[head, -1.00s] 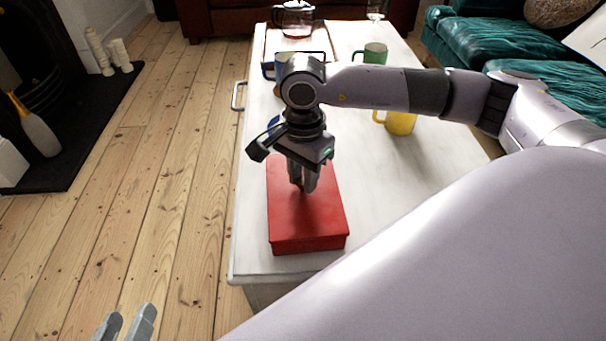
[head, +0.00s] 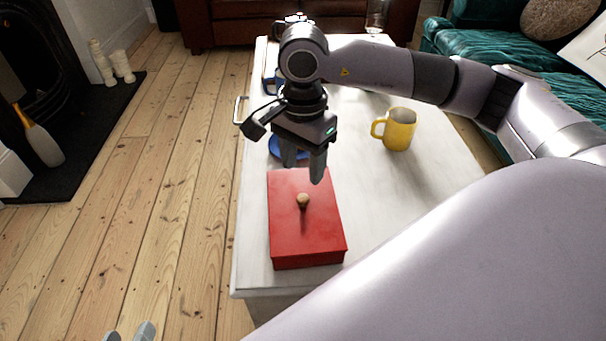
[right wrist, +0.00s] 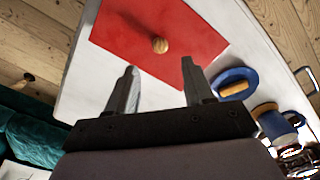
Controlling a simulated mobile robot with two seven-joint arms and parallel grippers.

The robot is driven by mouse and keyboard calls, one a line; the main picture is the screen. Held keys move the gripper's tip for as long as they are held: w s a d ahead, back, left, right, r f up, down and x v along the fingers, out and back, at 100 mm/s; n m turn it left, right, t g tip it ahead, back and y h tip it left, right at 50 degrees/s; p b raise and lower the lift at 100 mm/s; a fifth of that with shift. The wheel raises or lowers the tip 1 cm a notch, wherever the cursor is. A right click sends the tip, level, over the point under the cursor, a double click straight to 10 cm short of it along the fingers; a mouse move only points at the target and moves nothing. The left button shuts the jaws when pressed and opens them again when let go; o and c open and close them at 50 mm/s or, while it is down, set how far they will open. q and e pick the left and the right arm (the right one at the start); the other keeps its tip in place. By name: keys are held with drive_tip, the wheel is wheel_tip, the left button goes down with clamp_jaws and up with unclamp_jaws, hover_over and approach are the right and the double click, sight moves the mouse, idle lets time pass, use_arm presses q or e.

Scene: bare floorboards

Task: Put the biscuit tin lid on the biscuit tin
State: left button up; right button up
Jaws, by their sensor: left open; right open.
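The biscuit tin (head: 309,260) is a red box near the front end of the white table. Its red lid (head: 290,226) with a small round wooden knob (head: 303,201) sits on top and looks level, covering the opening. The lid also shows in the right wrist view (right wrist: 130,35), with its knob (right wrist: 160,45) beyond the fingertips. My right gripper (head: 303,172) is open and empty, above the far edge of the lid and clear of the knob. My left gripper (head: 128,335) is open at the bottom left, over the floor, far from the tin.
A yellow mug (head: 398,130) stands on the table right of my right gripper. A blue dish (right wrist: 236,82) with a tan piece on it lies behind the tin. The table (head: 375,200) is clear right of the tin. A teal sofa (head: 480,45) stands at the right.

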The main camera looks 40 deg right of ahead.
use_arm(q)
drive_tip(key=shift+s+a+r+y+p, duration=0.1)
drive_tip(key=shift+s+a+y+p, duration=0.15)
drive_tip(key=shift+a+p, duration=0.2)
use_arm(e)
wheel_tip(320, 180, up, 4)
drive_tip(key=shift+r, duration=0.1)
